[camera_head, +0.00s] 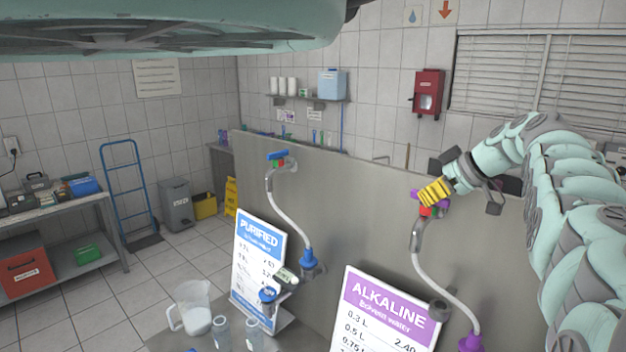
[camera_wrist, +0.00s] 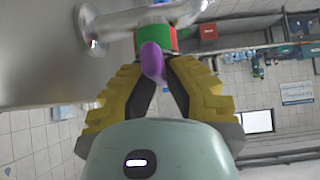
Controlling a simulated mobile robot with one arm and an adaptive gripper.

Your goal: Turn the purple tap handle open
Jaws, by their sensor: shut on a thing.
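The purple tap handle (camera_wrist: 153,62) sits between the two yellow ribbed fingers of my gripper (camera_wrist: 158,85) in the wrist view, and the fingers are shut on it. A red and green collar (camera_wrist: 158,38) and the metal tap body (camera_wrist: 130,18) are just beyond it. In the head view, my gripper (camera_head: 433,192) is at the alkaline tap on the right of the steel panel. Only small bits of the purple handle (camera_head: 415,194) show around the fingers there. A clear hose runs from this tap down to a purple nozzle (camera_head: 471,343).
A blue-handled tap (camera_head: 278,156) is on the panel (camera_head: 345,185) to the left. The purified sign (camera_head: 258,262) and the alkaline sign (camera_head: 388,318) stand in front. A clear jug (camera_head: 195,308) and bottles (camera_head: 222,332) are at the lower left.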

